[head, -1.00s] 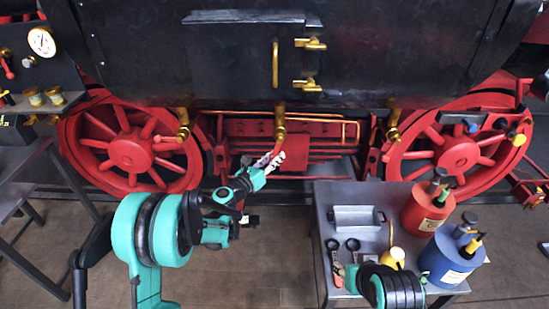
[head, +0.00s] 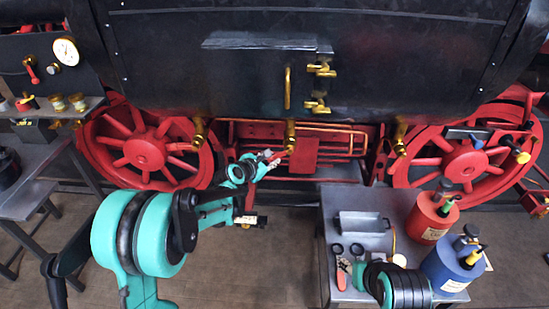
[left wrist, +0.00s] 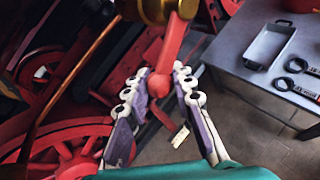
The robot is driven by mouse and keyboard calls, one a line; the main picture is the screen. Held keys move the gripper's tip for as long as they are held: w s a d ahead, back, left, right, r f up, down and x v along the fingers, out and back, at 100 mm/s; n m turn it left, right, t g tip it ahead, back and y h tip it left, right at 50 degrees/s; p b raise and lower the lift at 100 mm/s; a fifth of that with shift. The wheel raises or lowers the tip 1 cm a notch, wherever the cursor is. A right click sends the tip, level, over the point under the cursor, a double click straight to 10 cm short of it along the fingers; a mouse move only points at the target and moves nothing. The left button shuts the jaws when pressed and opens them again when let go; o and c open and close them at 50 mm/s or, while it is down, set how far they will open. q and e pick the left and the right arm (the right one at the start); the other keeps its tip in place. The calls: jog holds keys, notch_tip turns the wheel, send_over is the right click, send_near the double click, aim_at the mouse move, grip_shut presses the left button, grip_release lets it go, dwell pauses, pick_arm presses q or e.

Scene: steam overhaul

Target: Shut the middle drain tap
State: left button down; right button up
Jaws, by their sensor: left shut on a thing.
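The middle drain tap (head: 291,134) is a brass fitting hanging below the black boiler. In the left wrist view its brass body (left wrist: 156,9) is at the top, with a red lever (left wrist: 172,45) slanting down from it. My left gripper (head: 272,159) is just below and left of the tap. In the wrist view the pale, knuckled fingers of my left gripper (left wrist: 160,88) are shut on the lever's lower end, one on each side.
Similar brass taps hang left (head: 199,132) and right (head: 399,138). Red wheels (head: 146,153) stand behind. A grey table (head: 375,240) at right holds a tray (head: 362,223), a red can (head: 428,220) and a blue can (head: 450,262). Floor between the benches is clear.

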pick_arm(q)
jog(key=r+m+y+p, duration=0.1)
jog(key=r+y+p, duration=0.1)
jog(key=shift+a+r+m, duration=0.35)
jog(key=shift+a+m, duration=0.05)
jog(key=shift+a+r+m+g+y+p, duration=0.1)
jog(key=shift+r+m+g+y+p, duration=0.2)
jog(key=shift+r+m+y+p, duration=0.5)
jog(key=shift+w, duration=0.1)
jog(key=c, duration=1.3)
grip_release()
jog(key=shift+o, duration=0.2)
jog(key=v, duration=1.2)
